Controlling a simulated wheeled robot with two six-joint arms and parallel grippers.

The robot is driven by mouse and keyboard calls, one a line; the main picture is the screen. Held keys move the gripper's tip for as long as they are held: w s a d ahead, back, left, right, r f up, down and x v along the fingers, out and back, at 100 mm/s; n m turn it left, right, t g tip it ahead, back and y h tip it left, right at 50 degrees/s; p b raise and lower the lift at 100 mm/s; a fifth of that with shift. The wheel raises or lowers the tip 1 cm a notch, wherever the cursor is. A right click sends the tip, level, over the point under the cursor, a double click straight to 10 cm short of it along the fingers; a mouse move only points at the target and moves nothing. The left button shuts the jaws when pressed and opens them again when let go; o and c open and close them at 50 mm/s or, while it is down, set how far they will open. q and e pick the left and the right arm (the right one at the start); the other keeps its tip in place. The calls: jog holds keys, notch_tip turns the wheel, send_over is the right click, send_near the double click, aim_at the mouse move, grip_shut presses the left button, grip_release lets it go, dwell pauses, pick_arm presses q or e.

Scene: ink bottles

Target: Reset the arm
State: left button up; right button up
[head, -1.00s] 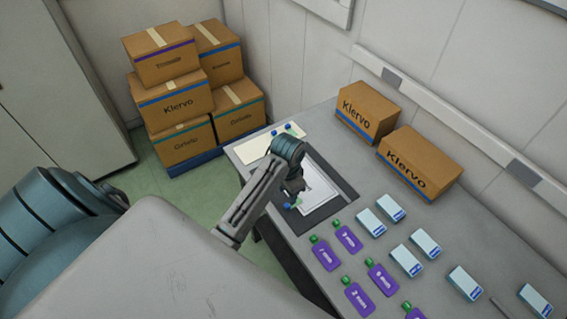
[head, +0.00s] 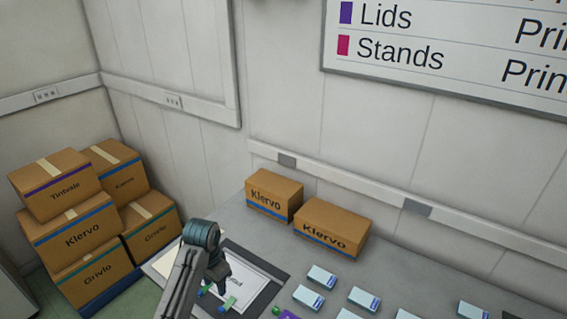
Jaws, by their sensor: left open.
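My left gripper (head: 215,291) comes in from the lower left in the head view. It is open and hangs over the dark-framed area with a white printed sheet (head: 255,285) on the grey table. Small green and blue bits show at its fingertips; I cannot tell whether they belong to the gripper or lie below it. A purple ink bottle (head: 288,315) with a green cap is cut off at the bottom edge, right of the gripper. My right gripper is not in view.
Several white-and-blue small boxes (head: 322,277) lie on the table to the right. Two Klervo cartons (head: 331,228) stand against the wall. Stacked cartons (head: 75,230) stand on the floor at left. A sign (head: 450,50) hangs on the wall above.

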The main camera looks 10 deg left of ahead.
pick_arm(q)
jog(key=s+d+n+t, duration=0.3)
jog(key=s+t, duration=0.1)
jog(key=s, duration=2.2)
jog(key=a+f+g+y+b, duration=0.2)
jog(key=f+b, duration=0.6)
jog(key=f, duration=2.9)
jog(key=s+a+f+b, duration=0.1)
jog(key=s+f+b, duration=0.2)
jog(key=s+f, duration=0.6)
jog(key=s+a+f+n+h+b, duration=0.1)
jog(key=s+f+b, duration=0.2)
jog(key=s+f, duration=0.7)
notch_tip(320, 180, down, 7)
jog(key=shift+a+f+g, duration=0.2)
jog(key=shift+a+g, duration=0.05)
jog(key=shift+g, duration=0.15)
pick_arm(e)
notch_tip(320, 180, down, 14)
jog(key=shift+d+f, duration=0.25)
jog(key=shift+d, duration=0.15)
